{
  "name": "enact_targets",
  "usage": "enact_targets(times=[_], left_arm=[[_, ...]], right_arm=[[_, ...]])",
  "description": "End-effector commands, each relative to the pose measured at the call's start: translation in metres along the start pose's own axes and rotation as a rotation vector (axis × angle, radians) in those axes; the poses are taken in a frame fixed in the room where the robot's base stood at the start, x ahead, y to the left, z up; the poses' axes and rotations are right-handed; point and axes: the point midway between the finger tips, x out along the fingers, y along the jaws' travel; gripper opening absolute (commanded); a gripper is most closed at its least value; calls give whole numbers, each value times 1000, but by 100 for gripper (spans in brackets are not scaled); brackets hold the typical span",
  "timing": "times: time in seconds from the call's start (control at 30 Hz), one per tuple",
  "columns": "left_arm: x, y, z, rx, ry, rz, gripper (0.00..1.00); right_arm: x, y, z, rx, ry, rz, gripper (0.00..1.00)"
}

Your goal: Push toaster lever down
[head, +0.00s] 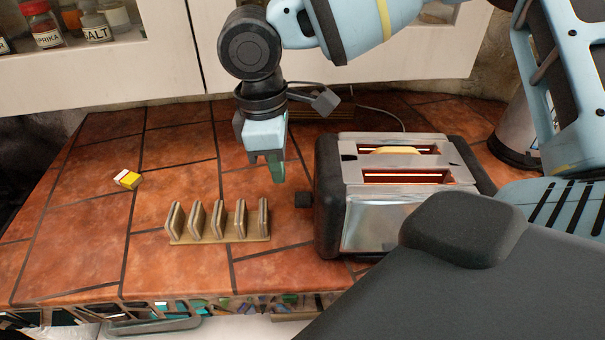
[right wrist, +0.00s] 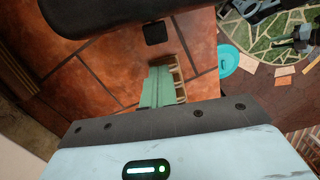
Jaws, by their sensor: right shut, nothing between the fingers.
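The toaster (head: 375,222) stands on the tiled counter, chrome with black ends and two slots. Bread shows in the rear slot, and the slots look orange-red inside. Its black lever knob (head: 303,200) sticks out of the left end, around mid-height. In the right wrist view the lever (right wrist: 155,33) shows beyond the fingertips, against the toaster's dark end (right wrist: 100,15). My right gripper (head: 277,178) points down, left of the toaster and near the lever. Its green fingers (right wrist: 158,85) are together and empty, with a visible gap to the lever. My left gripper is out of view.
A toast rack (head: 220,238) stands empty in front of the right gripper. A small yellow-and-white block (head: 127,179) lies further left. Spice jars (head: 96,28) stand on a shelf behind. The left of the counter (head: 80,230) is mostly free.

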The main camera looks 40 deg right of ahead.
Motion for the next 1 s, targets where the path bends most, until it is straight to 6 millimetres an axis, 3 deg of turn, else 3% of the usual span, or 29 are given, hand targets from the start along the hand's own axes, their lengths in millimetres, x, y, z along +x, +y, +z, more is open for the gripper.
enact_targets(times=[0.1,0.33,1.0], left_arm=[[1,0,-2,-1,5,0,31],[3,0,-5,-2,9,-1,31],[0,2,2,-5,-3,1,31]], right_arm=[[-22,0,-1,-1,3,4,0],[-47,0,0,-1,0,1,0],[-51,0,0,-2,-1,0,0]])
